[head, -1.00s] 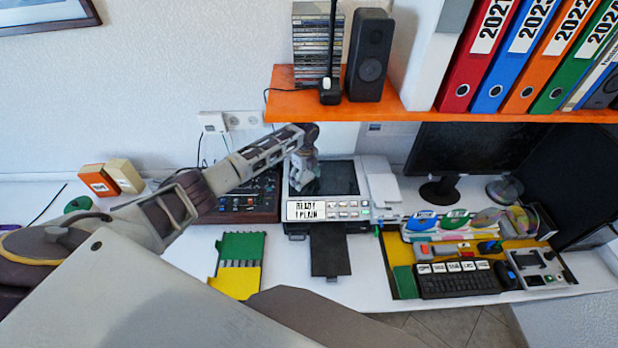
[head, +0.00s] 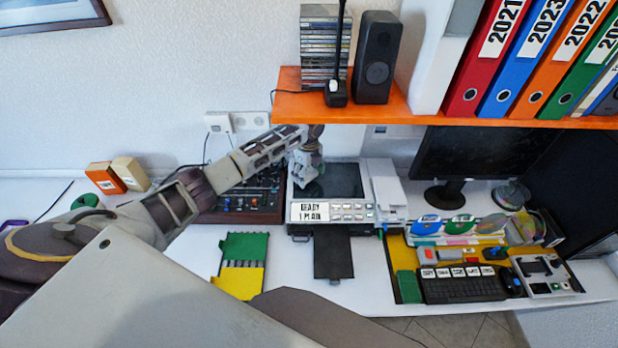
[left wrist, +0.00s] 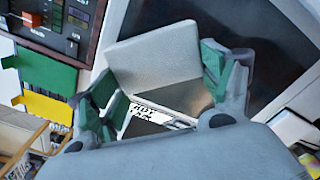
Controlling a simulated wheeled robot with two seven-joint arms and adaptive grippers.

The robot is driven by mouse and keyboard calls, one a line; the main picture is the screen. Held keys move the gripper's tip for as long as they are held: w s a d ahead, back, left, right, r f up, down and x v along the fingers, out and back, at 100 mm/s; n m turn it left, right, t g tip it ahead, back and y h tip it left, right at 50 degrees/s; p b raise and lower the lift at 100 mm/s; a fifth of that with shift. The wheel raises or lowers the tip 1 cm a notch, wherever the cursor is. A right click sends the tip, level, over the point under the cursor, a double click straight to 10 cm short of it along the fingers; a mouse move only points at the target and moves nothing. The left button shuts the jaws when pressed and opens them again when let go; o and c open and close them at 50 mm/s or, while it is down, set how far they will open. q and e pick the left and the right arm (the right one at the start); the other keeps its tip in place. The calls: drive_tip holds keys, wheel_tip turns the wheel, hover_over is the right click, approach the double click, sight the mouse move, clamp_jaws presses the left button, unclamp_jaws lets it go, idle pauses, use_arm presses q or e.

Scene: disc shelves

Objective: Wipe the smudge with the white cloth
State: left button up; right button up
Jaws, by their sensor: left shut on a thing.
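My left gripper (head: 306,174) is over the left part of the dark glass (head: 340,181) on top of the printer. In the left wrist view, its green-padded fingers (left wrist: 163,85) are shut on a pale grey-white flat pad, which I take to be the white cloth (left wrist: 155,52). The pad lies over or just above the glass (left wrist: 215,25); I cannot tell whether it touches. In the head view the gripper hides most of the cloth. I cannot make out the smudge on the visible glass. My right gripper is not in view.
An orange shelf (head: 420,116) with binders and a speaker (head: 377,56) overhangs the back of the desk. A control panel (head: 250,200) stands left of the printer. A black tray (head: 333,255) sticks out in front. A monitor (head: 470,153) and keyboard (head: 462,284) are at right.

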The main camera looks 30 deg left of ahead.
use_arm(q)
drive_tip(key=shift+r, duration=1.6)
drive_tip(key=shift+r, duration=0.1)
